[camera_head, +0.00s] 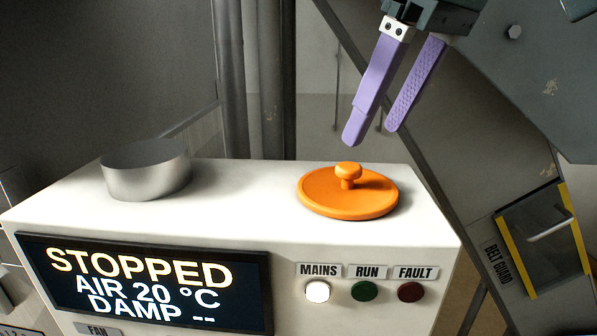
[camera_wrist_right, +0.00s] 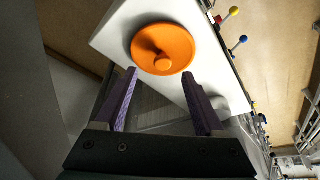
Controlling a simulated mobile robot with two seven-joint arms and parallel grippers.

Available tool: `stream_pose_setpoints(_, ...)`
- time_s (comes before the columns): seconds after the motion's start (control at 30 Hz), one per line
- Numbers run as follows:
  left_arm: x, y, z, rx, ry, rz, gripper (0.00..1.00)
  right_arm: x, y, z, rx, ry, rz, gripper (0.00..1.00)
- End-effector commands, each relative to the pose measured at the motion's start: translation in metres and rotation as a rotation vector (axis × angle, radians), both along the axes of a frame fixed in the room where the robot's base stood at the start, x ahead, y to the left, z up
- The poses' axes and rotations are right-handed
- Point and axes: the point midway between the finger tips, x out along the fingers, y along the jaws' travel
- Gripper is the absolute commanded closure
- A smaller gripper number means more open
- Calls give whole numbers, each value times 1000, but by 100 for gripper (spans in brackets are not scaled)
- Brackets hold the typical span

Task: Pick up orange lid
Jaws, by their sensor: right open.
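The orange lid (camera_head: 330,197) is a round disc with a small mushroom-shaped knob on top. It lies flat on the white top of the machine (camera_head: 240,190), on the right side. My right gripper (camera_head: 372,138) is open and empty, with two purple fingers pointing down, above the lid and apart from it. In the right wrist view the lid (camera_wrist_right: 146,44) lies beyond the fingertips of my right gripper (camera_wrist_right: 160,75), with its knob roughly between their lines. My left gripper is in neither view.
A grey metal cylinder (camera_head: 146,172) stands on the left of the machine's top. The front has a display (camera_head: 145,285) reading STOPPED and lamps marked MAINS, RUN and FAULT. A belt guard panel (camera_head: 545,240) is at the right. The top between cylinder and lid is clear.

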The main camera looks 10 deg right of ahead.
Motion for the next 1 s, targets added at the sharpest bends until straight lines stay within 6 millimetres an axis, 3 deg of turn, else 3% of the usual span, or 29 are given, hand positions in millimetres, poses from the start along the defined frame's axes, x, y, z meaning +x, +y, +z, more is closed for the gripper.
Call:
stream_pose_setpoints(0.33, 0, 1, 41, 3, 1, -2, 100, 13, 15, -28, -1, 4, 3, 29)
stream_pose_setpoints(0.5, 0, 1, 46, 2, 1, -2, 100, 20, 17, -50, -2, -1, 2, 29)
stream_pose_setpoints(0.73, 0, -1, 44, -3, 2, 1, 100, 21, 18, -53, -1, -3, 3, 29)
stream_pose_setpoints(1.0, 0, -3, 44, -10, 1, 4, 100, 21, 18, -53, -1, -3, 3, 58)
